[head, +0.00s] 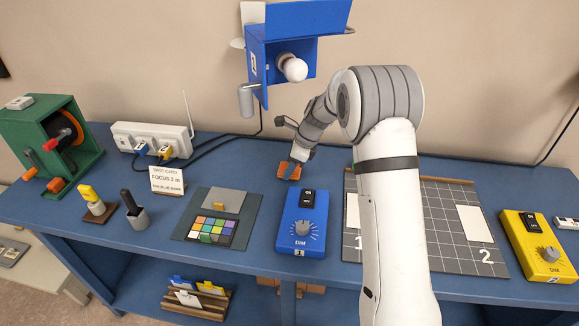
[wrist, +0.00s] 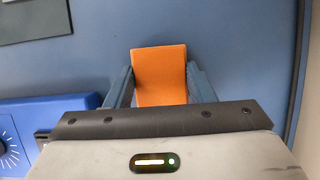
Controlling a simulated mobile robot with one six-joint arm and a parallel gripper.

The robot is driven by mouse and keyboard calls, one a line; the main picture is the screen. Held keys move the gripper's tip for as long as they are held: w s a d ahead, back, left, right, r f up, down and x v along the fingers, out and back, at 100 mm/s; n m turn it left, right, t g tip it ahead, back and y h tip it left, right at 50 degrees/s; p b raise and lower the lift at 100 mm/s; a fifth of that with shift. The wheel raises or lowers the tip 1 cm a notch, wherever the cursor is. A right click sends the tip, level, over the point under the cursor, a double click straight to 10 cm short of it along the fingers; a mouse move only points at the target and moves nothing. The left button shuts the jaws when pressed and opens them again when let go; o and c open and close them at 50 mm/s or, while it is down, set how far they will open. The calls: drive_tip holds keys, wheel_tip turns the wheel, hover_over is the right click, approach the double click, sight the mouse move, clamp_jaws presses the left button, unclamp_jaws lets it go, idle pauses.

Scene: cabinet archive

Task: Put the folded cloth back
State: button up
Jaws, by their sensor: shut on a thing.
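The folded cloth (head: 287,172) is a small orange block-like pad over the back part of the blue bench, behind the blue dimmer box. My gripper (head: 292,165) is shut on it. In the wrist view the orange cloth (wrist: 160,72) sits between the two fingers of my gripper (wrist: 161,85), one on each side. I cannot tell whether the cloth touches the bench top. Part of it is hidden by the gripper.
The blue dimmer box (head: 304,222) stands just in front. A blue lamp housing (head: 284,60) with a white bulb hangs above. A grey grid board (head: 455,235) lies to the right, a colour chart (head: 212,230) to the left. The bench between chart and gripper is mostly clear.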

drive_tip(key=o, duration=0.9)
drive_tip(key=shift+f, duration=0.15)
drive_tip(key=v, duration=1.2)
